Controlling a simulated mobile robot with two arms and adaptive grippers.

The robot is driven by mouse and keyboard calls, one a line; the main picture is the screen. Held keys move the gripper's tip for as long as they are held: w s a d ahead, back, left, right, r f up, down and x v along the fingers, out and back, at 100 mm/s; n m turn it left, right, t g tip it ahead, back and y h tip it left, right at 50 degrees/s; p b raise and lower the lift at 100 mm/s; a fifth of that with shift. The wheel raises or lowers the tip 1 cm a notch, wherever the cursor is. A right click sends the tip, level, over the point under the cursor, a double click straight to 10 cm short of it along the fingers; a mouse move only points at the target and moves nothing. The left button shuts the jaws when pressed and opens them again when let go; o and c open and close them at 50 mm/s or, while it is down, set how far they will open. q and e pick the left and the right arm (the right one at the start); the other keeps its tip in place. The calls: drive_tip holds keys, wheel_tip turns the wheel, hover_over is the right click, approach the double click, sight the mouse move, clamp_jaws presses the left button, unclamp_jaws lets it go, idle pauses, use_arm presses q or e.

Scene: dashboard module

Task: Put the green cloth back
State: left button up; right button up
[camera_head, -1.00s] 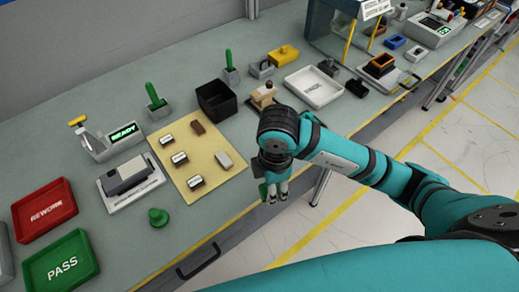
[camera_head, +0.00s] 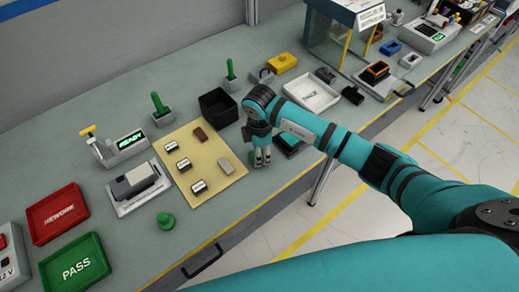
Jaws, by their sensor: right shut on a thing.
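My right gripper (camera_head: 262,163) is shut, fingers pointing down, low over the bench just right of the yellow mat. A small piece of green shows at its fingers; I take it for the green cloth (camera_head: 254,157), mostly hidden by the fingers. Whether it touches the bench I cannot tell. A dark tray with a green-tinted inside (camera_head: 291,143) lies just right of the gripper, partly behind my arm. My left gripper is not in view.
The yellow mat (camera_head: 226,188) holds several small blocks. A black bin (camera_head: 218,106) and white tray (camera_head: 311,93) stand behind. A green knob (camera_head: 165,220), red REWORK tray (camera_head: 51,213) and green PASS tray (camera_head: 76,264) are left. The bench front edge is close.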

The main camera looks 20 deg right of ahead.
drive_tip(key=shift+f, duration=0.2)
drive_tip(key=shift+f, duration=0.1)
drive_tip(key=shift+f, duration=0.15)
drive_tip(key=o, duration=1.1)
